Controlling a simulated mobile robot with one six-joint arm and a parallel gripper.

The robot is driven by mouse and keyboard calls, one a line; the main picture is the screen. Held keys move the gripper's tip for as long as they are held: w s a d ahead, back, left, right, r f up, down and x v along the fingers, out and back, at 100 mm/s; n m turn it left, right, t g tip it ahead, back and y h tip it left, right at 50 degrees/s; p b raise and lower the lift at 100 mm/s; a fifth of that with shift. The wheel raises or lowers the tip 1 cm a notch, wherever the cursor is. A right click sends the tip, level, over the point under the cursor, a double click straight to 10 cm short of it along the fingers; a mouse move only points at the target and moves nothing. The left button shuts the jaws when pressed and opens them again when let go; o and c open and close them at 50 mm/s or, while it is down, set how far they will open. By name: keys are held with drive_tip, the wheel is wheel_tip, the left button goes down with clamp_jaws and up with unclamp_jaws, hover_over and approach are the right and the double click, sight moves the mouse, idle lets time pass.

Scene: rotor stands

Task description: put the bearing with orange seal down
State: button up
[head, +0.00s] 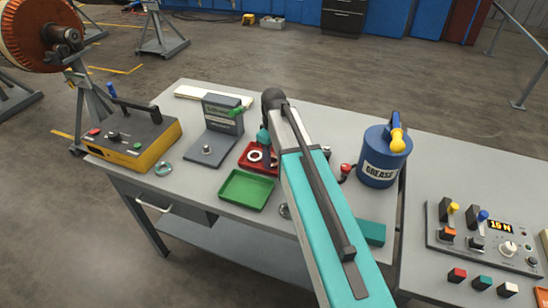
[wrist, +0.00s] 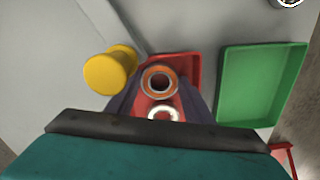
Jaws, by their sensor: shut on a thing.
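In the head view the red tray (head: 273,170) holds a white ring (head: 256,156); my arm hides the held bearing and most of the gripper.
A green tray (wrist: 262,84) lies empty beside the red one. A yellow round-ended piece (wrist: 108,70) stands close to my gripper. A grey stand (head: 222,115), a yellow-and-grey box (head: 135,135) and a blue grease can (head: 382,160) are on the bench.

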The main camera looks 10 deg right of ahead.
drive_tip(key=shift+s+f, duration=0.25)
drive_tip(key=shift+f, duration=0.35)
drive_tip(key=o, duration=1.1)
drive_tip(key=shift+s+f, duration=0.1)
drive_tip(key=shift+c, duration=0.2)
drive_tip(key=shift+a+r, duration=0.1)
drive_tip(key=shift+r, duration=0.55)
drive_tip(key=shift+w+r, duration=0.35)
drive_tip(key=shift+r, duration=0.15)
wheel_tip(320, 180, up, 11)
drive_tip(key=b, duration=0.2)
drive_tip(key=shift+r, duration=0.15)
